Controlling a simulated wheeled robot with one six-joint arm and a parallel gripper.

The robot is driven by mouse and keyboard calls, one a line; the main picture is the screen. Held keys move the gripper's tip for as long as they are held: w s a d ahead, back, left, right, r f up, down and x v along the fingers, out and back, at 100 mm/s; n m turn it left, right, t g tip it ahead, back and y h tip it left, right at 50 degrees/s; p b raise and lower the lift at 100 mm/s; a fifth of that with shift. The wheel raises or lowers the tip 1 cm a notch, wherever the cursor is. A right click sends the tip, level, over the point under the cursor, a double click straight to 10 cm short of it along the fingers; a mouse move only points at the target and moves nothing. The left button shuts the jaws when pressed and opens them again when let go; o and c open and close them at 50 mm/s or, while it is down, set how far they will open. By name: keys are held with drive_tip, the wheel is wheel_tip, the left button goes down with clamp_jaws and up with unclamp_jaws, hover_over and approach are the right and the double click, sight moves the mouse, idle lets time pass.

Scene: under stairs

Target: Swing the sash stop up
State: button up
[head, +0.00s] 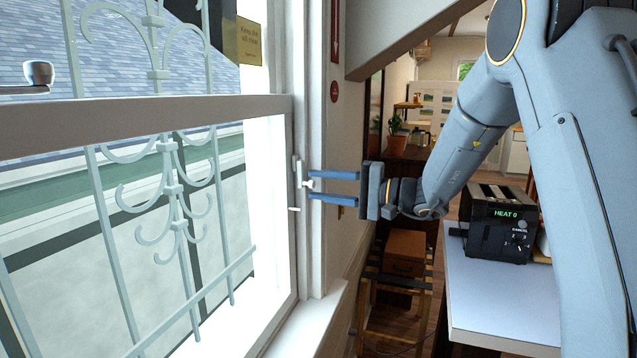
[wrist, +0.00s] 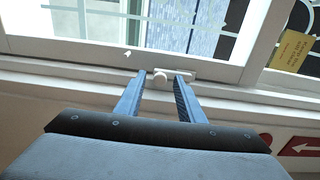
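The sash stop is a small white plate (head: 299,172) with a round knob (head: 309,184), mounted on the white window frame beside the sash. The knob also shows in the wrist view (wrist: 160,77), between the fingertips. My gripper (head: 311,186) has two blue fingers, spread apart, one above and one below the knob in the head view. In the wrist view, my gripper (wrist: 159,79) shows gaps on both sides of the knob, so it does not grip it. A short white peg (head: 294,209) sticks out below the stop. The sash rail (head: 150,117) runs across to the frame.
A metal grille (head: 170,190) stands outside the glass. A yellow note (head: 242,41) hangs at the upper pane. A black toaster (head: 499,224) stands on a white-topped counter (head: 500,300) at right. The sill (head: 312,320) is bare.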

drive_tip(key=shift+w+a, duration=0.1)
drive_tip(key=shift+a, duration=0.15)
clamp_jaws()
